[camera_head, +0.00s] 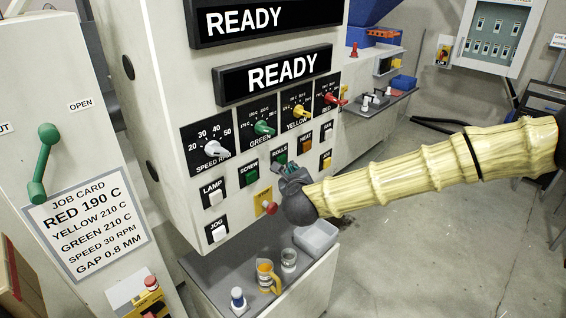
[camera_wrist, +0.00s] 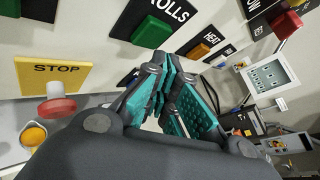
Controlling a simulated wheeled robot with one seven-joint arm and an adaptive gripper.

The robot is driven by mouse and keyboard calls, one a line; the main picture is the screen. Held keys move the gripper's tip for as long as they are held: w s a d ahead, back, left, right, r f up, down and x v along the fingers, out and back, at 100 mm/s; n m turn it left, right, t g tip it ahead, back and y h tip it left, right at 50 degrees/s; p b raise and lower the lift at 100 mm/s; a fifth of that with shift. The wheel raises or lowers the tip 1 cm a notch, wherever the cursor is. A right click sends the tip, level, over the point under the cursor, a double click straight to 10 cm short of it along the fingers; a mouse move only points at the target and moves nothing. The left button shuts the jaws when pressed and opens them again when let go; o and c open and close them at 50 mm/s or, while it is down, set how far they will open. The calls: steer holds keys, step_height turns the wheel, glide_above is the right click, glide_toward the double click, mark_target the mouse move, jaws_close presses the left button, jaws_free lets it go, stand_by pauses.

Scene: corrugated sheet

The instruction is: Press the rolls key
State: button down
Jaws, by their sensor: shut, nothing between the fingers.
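The rolls key is a green button (camera_wrist: 152,32) on a black plate marked ROLLS in the wrist view. In the wrist view the teal-padded fingertips (camera_wrist: 164,68) lie just below the green key in the picture. I cannot tell whether they touch it.
The green screw key (camera_head: 249,173) is left of the rolls key and the orange heat key (camera_head: 305,144) is right. A red stop button (camera_head: 269,207) on a yellow plate sits below. A grey shelf (camera_head: 215,270) with a mug (camera_head: 266,276) lies under the panel.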

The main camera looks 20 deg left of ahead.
steer(key=shift+a, duration=0.2)
stand_by(0.6)
steer(key=shift+w+a, duration=0.15)
steer(key=shift+a, duration=0.1)
steer(key=shift+w+a+b, duration=0.1)
steer(key=shift+a+b, duration=0.2)
steer(key=shift+b, duration=0.1)
stand_by(0.6)
steer(key=shift+d, duration=0.15)
steer(key=shift+s+d, duration=0.25)
steer(key=shift+d, duration=0.4)
steer(key=shift+b, duration=0.3)
steer(key=d, duration=0.2)
steer(key=s+d+b, duration=0.1)
steer(key=s+d, duration=0.1)
steer(key=d, duration=0.1)
steer(key=shift+d, duration=0.3)
stand_by(0.4)
